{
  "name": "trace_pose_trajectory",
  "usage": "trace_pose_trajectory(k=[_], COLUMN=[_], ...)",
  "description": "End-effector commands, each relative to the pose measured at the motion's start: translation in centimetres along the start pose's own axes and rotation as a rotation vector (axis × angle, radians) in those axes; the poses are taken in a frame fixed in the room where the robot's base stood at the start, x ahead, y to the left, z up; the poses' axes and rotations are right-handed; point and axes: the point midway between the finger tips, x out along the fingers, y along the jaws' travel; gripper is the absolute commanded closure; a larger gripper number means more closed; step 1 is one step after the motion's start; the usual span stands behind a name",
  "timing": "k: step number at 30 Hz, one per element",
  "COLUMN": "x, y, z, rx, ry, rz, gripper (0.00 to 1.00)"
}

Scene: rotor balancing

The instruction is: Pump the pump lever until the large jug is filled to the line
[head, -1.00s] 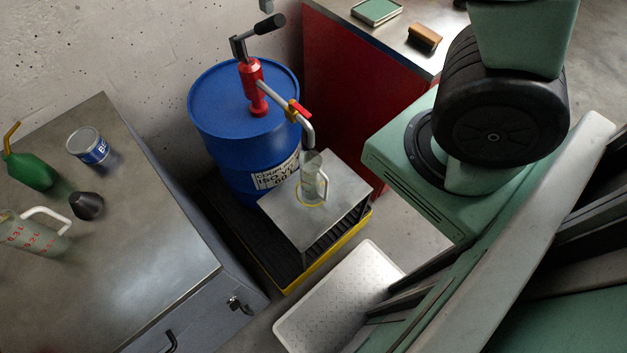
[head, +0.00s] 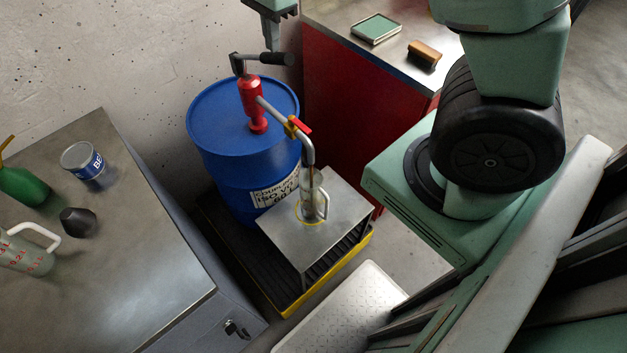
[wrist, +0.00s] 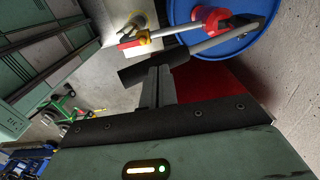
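The red pump (head: 251,98) stands on the blue drum. Its lever (head: 277,59) is nearly level, with the black grip pointing right. My gripper (head: 272,46) is over the grip from above, its fingers close together with their tips at it. In the wrist view the finger pair (wrist: 158,84) ends at the black grip (wrist: 152,68), which lies across the tips; contact looks likely. A clear jug (head: 312,207) stands under the spout on a metal stand. Something brownish shows inside it; the level and line are too small to read.
A second clear jug (head: 28,250) with red marks, a green can (head: 22,187), a blue-white tin (head: 83,160) and a dark cone stand on the left bench. A red cabinet (head: 350,95) is right of the drum. A yellow-edged tray (head: 325,266) lies below.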

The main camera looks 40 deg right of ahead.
Motion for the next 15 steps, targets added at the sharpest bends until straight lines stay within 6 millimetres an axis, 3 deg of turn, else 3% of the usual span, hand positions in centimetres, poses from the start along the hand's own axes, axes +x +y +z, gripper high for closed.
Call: trace_pose_trajectory(k=[15], x=[2.6], y=[0.6], z=[0.0], rx=[0.001], ry=[0.0], rz=[0.0], gripper=[1.0])
